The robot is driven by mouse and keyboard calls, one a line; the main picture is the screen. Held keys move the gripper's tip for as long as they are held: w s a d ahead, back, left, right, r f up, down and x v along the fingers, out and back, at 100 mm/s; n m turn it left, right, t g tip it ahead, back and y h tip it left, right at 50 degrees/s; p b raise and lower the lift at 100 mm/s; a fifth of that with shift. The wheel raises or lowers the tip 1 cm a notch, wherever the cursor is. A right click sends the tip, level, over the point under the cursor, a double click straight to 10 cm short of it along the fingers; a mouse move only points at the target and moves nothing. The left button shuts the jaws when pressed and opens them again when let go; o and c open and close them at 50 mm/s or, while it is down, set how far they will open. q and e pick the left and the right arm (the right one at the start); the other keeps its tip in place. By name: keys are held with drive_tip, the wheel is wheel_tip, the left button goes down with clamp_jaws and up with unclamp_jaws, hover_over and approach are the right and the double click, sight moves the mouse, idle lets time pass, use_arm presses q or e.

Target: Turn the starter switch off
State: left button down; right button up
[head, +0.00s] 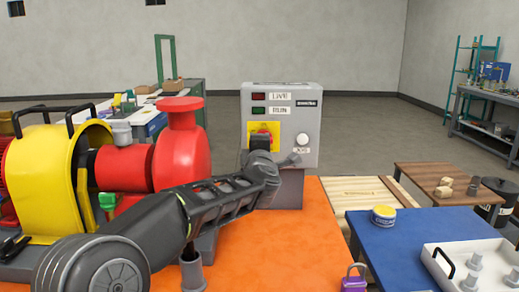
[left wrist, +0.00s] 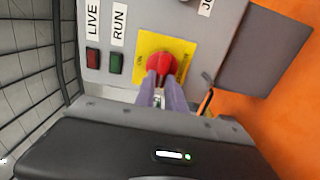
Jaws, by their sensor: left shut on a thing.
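The starter box (head: 295,97) is a grey panel standing at the back of the orange skid. Its starter switch (head: 262,131) is a red rotary handle on a yellow plate, mostly hidden behind my left gripper in the head view. In the left wrist view the red switch (left wrist: 163,62) sits between the fingertips of my left gripper (left wrist: 161,76), which is shut on it. The LIVE lamp (head: 258,97) is dark red and the RUN lamp (head: 258,110) is dark green. The switch's exact angle is hard to tell. My right gripper is not in view.
A red and yellow pump (head: 182,145) stands left of the box, beneath and behind my left arm. A white jog button (head: 302,139) is right of the switch. A blue table (head: 400,250) with a tray and a purple padlock (head: 354,278) are at right.

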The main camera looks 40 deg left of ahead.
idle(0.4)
use_arm(q)
drive_tip(key=c, duration=1.4)
unclamp_jaws()
drive_tip(key=v, duration=0.7)
drive_tip(key=shift+s+d, duration=0.25)
drive_tip(key=shift+s, duration=0.05)
